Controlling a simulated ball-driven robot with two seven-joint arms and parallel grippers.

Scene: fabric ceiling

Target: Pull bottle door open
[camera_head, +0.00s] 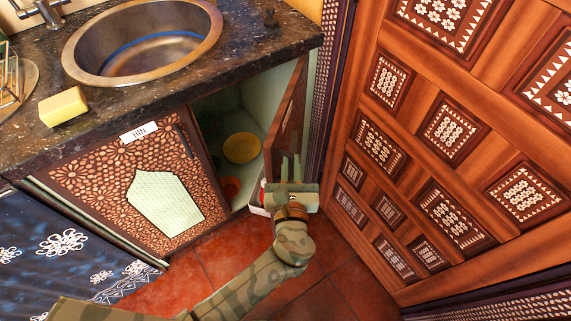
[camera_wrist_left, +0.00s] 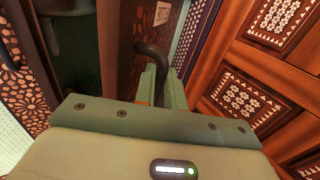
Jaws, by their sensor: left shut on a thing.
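The bottle door (camera_head: 285,112) is the right cabinet door under the counter. It stands swung open, seen nearly edge-on, with the cabinet inside (camera_head: 215,110) showing to its left. In the left wrist view the door (camera_wrist_left: 124,45) carries a partly readable white label (camera_wrist_left: 162,14) and a dark curved handle (camera_wrist_left: 150,52). My left gripper (camera_head: 290,164) is at the door's outer side, its green fingers pointing up. In the left wrist view the fingers (camera_wrist_left: 162,85) are shut around the handle's lower part. The exact contact is partly hidden. My right gripper is not in view.
A shut door labelled BIN (camera_head: 138,132) is left of the opening. A yellow round thing (camera_head: 241,147) is inside the cabinet. A sink (camera_head: 145,40) and yellow sponge (camera_head: 63,106) are on the counter. A large wooden door (camera_head: 440,150) stands close at right. Red floor tiles (camera_head: 345,290) are clear.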

